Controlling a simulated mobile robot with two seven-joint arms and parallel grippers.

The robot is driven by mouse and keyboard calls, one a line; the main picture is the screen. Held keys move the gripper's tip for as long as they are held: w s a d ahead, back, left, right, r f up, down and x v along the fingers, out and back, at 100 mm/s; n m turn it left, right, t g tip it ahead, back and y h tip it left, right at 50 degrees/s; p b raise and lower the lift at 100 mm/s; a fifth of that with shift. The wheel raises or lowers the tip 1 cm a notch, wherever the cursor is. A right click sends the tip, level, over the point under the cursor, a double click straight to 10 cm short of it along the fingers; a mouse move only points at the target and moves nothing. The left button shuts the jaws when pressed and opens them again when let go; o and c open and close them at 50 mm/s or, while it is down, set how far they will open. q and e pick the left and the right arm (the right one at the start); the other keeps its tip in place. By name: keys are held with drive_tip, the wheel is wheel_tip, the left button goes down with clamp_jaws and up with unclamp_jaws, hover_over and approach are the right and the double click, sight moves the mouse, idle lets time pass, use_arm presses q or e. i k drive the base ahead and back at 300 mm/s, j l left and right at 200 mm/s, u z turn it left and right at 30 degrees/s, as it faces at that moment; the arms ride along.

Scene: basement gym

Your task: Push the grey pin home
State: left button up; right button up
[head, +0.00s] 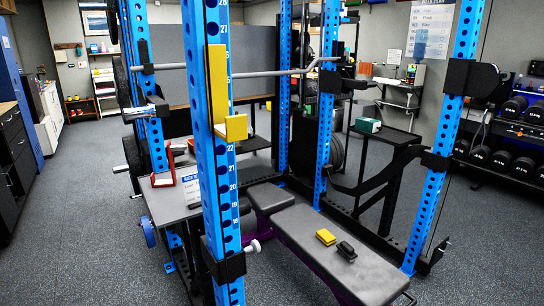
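A light grey pin with a rounded knob (253,246) sticks out to the right from a black block (226,263) low on the near blue rack upright (226,205). Part of its shaft shows between the knob and the block. How deep it sits inside the block is hidden. Neither of my grippers is in view.
A yellow hook (217,85) is on the near upright above the pin. A padded bench (325,245) stands right of it, with a yellow block (326,237) and a black block (346,251) on top. A small grey table (172,200) stands to the left. Open floor (75,235) lies at the left front.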

sight(254, 246)
drive_tip(key=k+l+u, duration=0.2)
drive_tip(key=u, duration=0.15)
drive_tip(key=k+u, duration=0.35)
drive_tip(key=i+l+u, duration=0.2)
drive_tip(key=l+u, duration=0.3)
drive_tip(key=l, duration=1.1)
drive_tip(key=k+l+u, duration=0.1)
drive_tip(key=l+u, duration=0.4)
drive_tip(key=l, duration=1.05)
